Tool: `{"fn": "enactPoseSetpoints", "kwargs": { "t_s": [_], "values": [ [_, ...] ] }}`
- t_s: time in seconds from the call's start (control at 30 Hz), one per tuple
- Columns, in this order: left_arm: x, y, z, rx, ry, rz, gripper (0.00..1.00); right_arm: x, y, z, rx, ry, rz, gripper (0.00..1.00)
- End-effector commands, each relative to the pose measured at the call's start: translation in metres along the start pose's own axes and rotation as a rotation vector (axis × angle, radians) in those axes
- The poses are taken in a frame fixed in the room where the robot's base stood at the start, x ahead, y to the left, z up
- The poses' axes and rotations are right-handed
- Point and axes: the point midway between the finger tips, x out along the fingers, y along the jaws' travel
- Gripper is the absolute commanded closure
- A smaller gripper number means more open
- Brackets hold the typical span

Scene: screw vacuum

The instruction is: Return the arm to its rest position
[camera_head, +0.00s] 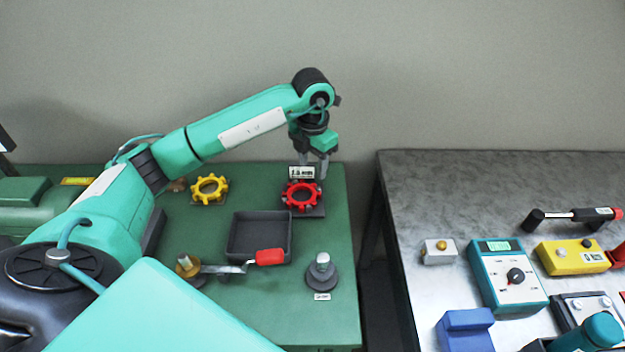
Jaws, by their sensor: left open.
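My left arm comes in from the left and reaches over the green table (333,255). My left gripper (316,172) is open and points down, over the back edge of a red gear (302,196) on a dark base. A small label plate stands beside the fingers. I cannot tell whether the fingertips touch the gear or its label. My right gripper is not in the view.
A yellow gear (209,190) lies left of the red one. A dark square tray (260,237), a red-handled tool (268,257) and a grey knobbed stand (322,272) are nearer. The grey table (420,200) at right holds a teal meter (507,278) and tools. A gap separates the tables.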

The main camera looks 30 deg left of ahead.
Motion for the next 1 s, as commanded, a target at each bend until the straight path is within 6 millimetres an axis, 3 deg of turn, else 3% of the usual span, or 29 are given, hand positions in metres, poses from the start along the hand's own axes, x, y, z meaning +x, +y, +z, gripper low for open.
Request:
{"fn": "enactPoseSetpoints", "kwargs": {
  "t_s": [0.2,0.57,0.73,1.0],
  "values": [
    [-0.012,0.0,0.0,0.0,0.0,0.0,0.54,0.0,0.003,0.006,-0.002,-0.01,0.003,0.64],
    [-0.012,0.0,0.0,0.0,0.001,0.0,0.54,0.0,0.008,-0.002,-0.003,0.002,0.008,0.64],
    [-0.014,0.0,0.0,0.0,0.001,0.0,0.54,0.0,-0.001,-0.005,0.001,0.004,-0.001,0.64],
    [-0.058,0.0,0.0,0.0,0.001,0.0,0.54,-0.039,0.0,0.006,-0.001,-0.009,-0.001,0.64]
  ]
}}
